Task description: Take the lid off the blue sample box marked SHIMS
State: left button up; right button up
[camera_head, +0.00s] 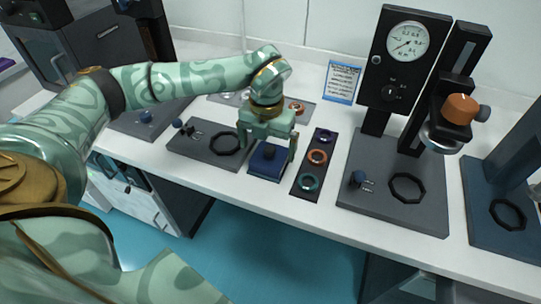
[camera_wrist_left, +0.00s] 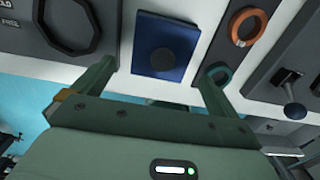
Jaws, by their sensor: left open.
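The blue sample box (camera_head: 265,172) stands near the front edge of the white table, with its lid on. A dark round knob sits on the lid (camera_wrist_left: 146,37). No SHIMS marking is readable. My left gripper (camera_head: 267,146) is open and points down just above the box, its fingers to either side of the lid. In the left wrist view the gripper (camera_wrist_left: 155,88) has nothing between its fingers, and the box lies ahead of them. My right gripper is not in view.
A dark strip (camera_head: 301,184) with teal and orange rings lies close on the right of the box. A grey plate (camera_head: 190,153) with a black ring lies on the left. A gauge stand (camera_head: 408,75) is further right. The table's front edge is near.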

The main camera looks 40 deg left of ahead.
pick_arm(q)
notch_tip(320, 180, down, 2)
jog(key=shift+f, duration=0.2)
jog(key=shift+r, duration=0.1)
jog(key=c, duration=1.1)
jog(key=shift+r, duration=0.1)
